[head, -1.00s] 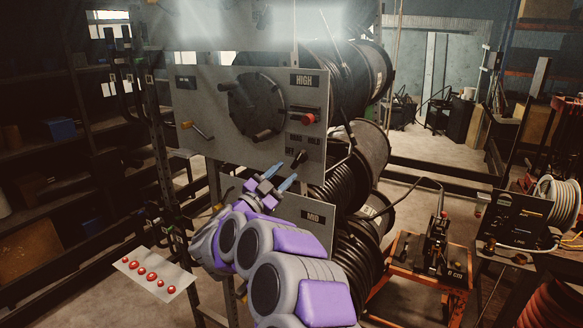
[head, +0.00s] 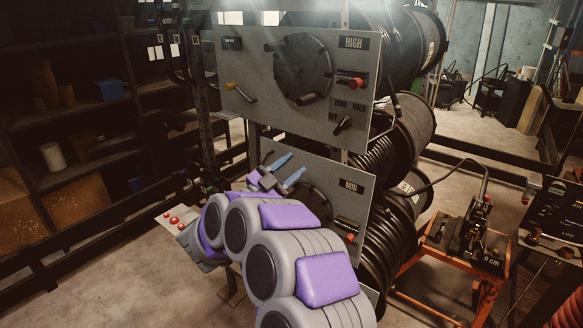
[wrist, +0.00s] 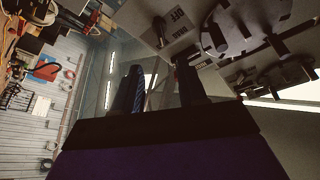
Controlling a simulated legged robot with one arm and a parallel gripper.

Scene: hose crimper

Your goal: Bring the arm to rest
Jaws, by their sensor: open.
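My gripper (head: 285,173) is in front of the MID panel (head: 352,205) in the head view, near its upper left part. Its two blue-grey fingers are apart, with nothing between them. In the wrist view the gripper (wrist: 158,92) also shows its fingers spread and empty, pointing up the picture. My purple and grey arm rises from the bottom of the head view and hides part of the MID panel and its dial.
The HIGH panel (head: 222,62) stands above, with a round dial (head: 302,68), a red knob (head: 356,82) and a black switch (head: 342,124). Hose reels (head: 412,125) are behind. An orange cart (head: 440,262) stands right, dark shelves (head: 80,130) left.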

